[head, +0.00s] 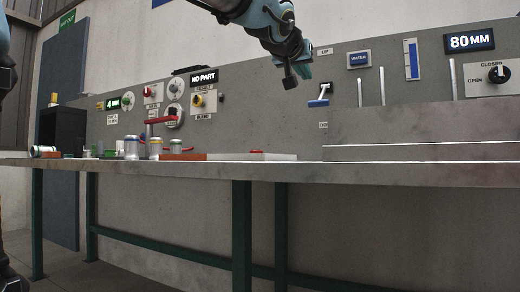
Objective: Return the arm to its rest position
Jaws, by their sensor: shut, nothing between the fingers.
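My arm (262,15) comes in from the top middle of the head view and hangs in the air above the workbench (380,173). My gripper (290,82) is at its end, pointing down in front of the grey back panel. It is shut, with nothing seen in it, and it touches nothing on the bench. The finger tips are small and dark in this view.
Jars (156,148) and small parts stand on the bench's left side. A red lever (158,121), a NO PART display (203,77), a blue-handled lever (319,102), an 80 MM display (469,41) and a CLOSED/OPEN knob (498,74) are on the panel. Upright rods (382,86) stand at right.

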